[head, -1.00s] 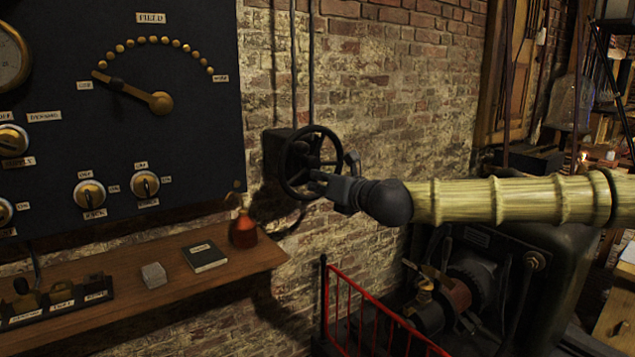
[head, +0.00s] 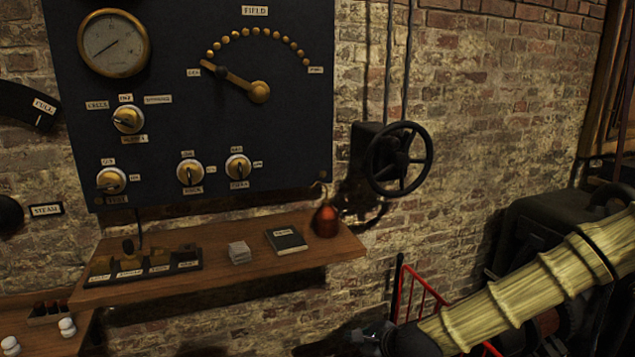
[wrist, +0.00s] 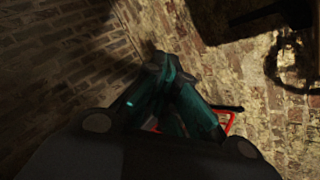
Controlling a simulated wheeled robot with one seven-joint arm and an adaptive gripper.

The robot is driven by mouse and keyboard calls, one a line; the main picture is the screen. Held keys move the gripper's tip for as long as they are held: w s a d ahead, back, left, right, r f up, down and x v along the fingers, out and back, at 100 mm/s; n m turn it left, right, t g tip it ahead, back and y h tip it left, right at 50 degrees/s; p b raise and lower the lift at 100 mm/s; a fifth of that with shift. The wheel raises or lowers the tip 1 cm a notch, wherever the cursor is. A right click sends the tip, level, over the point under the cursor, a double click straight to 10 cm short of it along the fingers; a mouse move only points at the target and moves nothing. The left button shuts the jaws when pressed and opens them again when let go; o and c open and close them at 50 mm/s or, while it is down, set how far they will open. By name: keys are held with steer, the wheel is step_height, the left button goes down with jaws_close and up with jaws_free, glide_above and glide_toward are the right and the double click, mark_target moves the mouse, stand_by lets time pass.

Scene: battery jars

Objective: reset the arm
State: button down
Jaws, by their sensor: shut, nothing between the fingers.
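My arm, in a pale ribbed sleeve (head: 525,295), reaches in from the right edge of the head view and slopes down to the bottom. My dark gripper (head: 345,342) is at the bottom edge there, partly cut off and hard to make out. In the wrist view my gripper (wrist: 170,75) shows dark teal fingers, shut and empty, in front of the brick wall. The black handwheel (head: 398,158) on the wall is well above my gripper, and nothing touches it.
A wooden shelf (head: 130,290) with a black book (head: 286,240), a pale block (head: 239,252) and a red-brown bottle (head: 325,220) juts out above and left of my gripper. A red railing (head: 424,292) stands close by. The dark switch panel (head: 200,100) is on the wall.

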steer(key=s+f+n+g+h, duration=0.1)
steer(key=s+f+n+g, duration=0.2)
steer(key=s+f+n, duration=0.8)
steer(key=s+d+f+n+g+h, duration=0.1)
steer(key=s+d+f+n+g, duration=0.2)
steer(key=s+f, duration=0.55)
steer(key=s+d+f+n+g+h, duration=0.15)
steer(key=s+d+f, duration=0.35)
steer(key=s, duration=0.6)
steer(key=s+d+f+n+h, duration=0.2)
steer(key=s+d+f+n, duration=0.3)
steer(key=s, duration=0.3)
step_height(320, 180, up, 14)
steer(key=n+p, duration=0.1)
steer(key=p, duration=1.1)
steer(key=shift+s+g+p, duration=0.2)
steer(key=shift+g+p, duration=0.15)
steer(key=shift+g, duration=0.1)
steer(key=shift+r, duration=0.1)
